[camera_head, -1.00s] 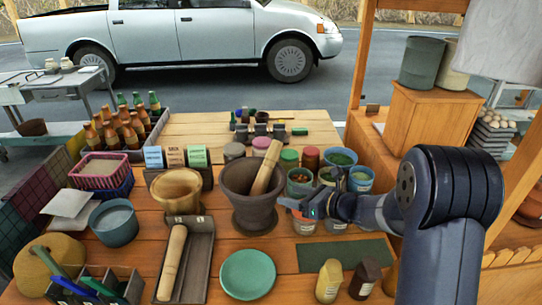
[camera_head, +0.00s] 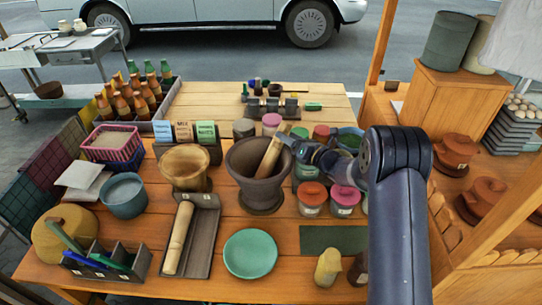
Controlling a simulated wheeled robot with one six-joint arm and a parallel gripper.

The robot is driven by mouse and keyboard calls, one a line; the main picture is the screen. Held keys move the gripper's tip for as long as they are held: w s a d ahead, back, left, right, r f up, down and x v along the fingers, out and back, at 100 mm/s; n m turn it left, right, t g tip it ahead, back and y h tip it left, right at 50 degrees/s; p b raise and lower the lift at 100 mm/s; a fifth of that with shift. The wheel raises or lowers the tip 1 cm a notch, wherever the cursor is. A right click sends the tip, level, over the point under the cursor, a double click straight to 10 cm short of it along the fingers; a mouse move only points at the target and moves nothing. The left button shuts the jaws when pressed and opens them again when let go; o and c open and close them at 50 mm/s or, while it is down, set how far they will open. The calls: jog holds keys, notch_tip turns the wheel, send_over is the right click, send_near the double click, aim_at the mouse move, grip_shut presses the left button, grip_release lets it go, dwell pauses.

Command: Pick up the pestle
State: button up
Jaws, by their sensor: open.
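The pale wooden pestle (camera_head: 269,157) leans in the dark brown clay mortar (camera_head: 256,191), its upper end tilted to the right above the rim. Its lower end is hidden inside the mortar. My gripper (camera_head: 290,141) reaches in from the right and is open, with its tips at the upper part of the pestle. The tips are small and dark here, so I cannot tell whether they touch the pestle or stand around it.
A wooden roller (camera_head: 180,238) lies in a grey tray (camera_head: 205,235) left of the mortar. A green plate (camera_head: 250,254) is in front. A wooden bowl (camera_head: 185,168) stands to the left. Lidded jars (camera_head: 312,199) crowd the right side, under my arm.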

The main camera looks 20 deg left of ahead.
jog(key=shift+p+x, duration=0.55)
jog(key=shift+x, duration=1.25)
jog(key=shift+c, duration=0.3)
grip_shut()
jog(key=shift+r, duration=0.15)
